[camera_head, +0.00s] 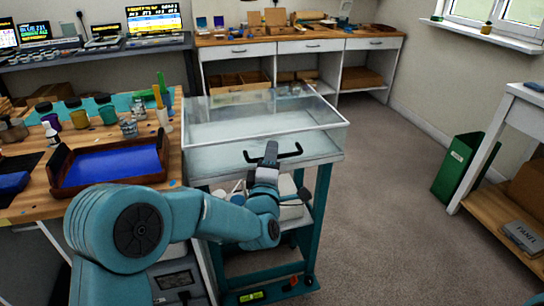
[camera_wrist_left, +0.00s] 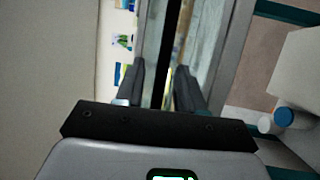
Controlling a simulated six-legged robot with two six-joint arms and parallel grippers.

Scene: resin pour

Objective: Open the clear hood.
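The clear hood (camera_head: 265,118) is a see-through box with a pale frame on top of a teal cart, and it appears to be down. A black bar handle (camera_head: 288,154) runs along its front face. My left gripper (camera_head: 270,153) is at the left-middle part of the handle. In the left wrist view its two dark fingers (camera_wrist_left: 160,90) stand apart, with a dark strip, apparently the handle, running between them. I see gaps beside the strip, so the fingers do not look closed on it. My right gripper is not in view.
A wooden bench on the left holds a blue-lined tray (camera_head: 112,165), paint jars (camera_head: 77,113) and a white bottle (camera_head: 51,133). The cart's lower shelf (camera_head: 262,282) is below the hood. A green box file (camera_head: 458,165) stands at the right wall. The floor right of the cart is clear.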

